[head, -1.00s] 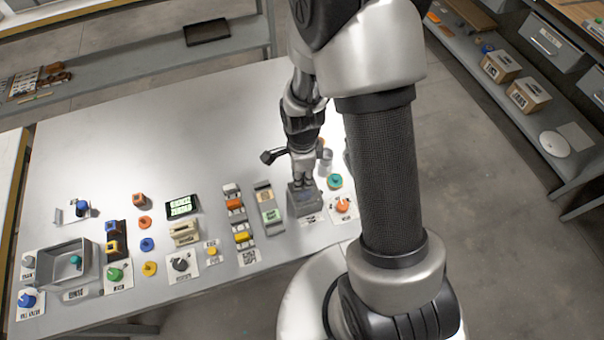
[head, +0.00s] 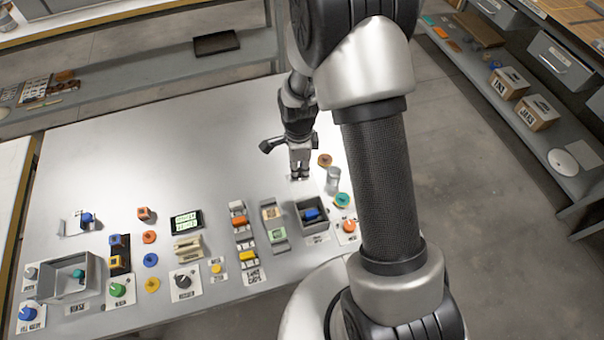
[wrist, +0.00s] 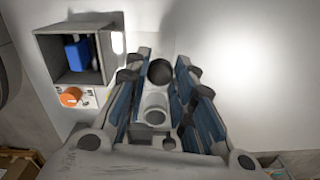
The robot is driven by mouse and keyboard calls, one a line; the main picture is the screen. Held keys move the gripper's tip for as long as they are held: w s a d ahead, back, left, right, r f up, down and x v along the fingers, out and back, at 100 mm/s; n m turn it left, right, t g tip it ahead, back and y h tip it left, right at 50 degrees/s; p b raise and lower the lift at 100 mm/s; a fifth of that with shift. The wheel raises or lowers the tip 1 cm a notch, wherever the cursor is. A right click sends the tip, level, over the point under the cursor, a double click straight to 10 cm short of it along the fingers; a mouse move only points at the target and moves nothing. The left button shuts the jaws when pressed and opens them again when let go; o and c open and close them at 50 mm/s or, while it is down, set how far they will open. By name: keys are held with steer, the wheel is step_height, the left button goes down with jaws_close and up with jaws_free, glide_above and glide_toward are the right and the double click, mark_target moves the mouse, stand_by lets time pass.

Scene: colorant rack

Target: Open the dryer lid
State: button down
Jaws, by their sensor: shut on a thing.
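The dryer (head: 327,220) is a grey open-topped box near the table's right front. A blue block (head: 312,214) lies inside it. The dryer also shows at upper left in the wrist view (wrist: 106,62), with the blue block (wrist: 78,52) in it. My gripper (head: 299,176) is just behind the dryer's open top, pointing down. In the wrist view my gripper (wrist: 160,75) is shut around a dark round knob (wrist: 160,72), which I take for the dryer lid's handle. The lid's panel is mostly hidden by the fingers, and I cannot make out its angle.
A clear cylinder (head: 333,180) and a teal disc (head: 342,200) stand close right of the dryer. An orange knob (head: 348,226) sits at its front right. Racks with coloured blocks (head: 240,228) stand to its left.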

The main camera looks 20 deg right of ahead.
steer(key=shift+s, duration=0.1)
steer(key=c, duration=1.3)
jaws_free()
steer(key=shift+r, duration=0.15)
step_height(320, 180, up, 12)
steer(key=shift+f, duration=0.1)
step_height(320, 180, up, 9)
steer(key=n+t, duration=0.1)
steer(key=n, duration=0.4)
glide_above(300, 171)
steer(key=s, duration=0.4)
steer(key=s+r+n+t, duration=0.1)
steer(key=s+r+n, duration=0.2)
steer(key=s+n, duration=0.2)
steer(key=s+r+n+t, duration=0.1)
steer(key=s+r+n, duration=0.2)
steer(key=s+n, duration=0.2)
steer(key=s+r+n+t, duration=0.1)
steer(key=s+r+n, duration=0.1)
steer(key=s+n, duration=0.3)
steer(key=shift+s+a+r+t, duration=0.1)
steer(key=shift+s+r+t, duration=0.1)
steer(key=shift+s, duration=0.45)
steer(key=shift+s+a+r+t, duration=0.1)
steer(key=shift+s+r, duration=0.1)
steer(key=shift+s, duration=0.45)
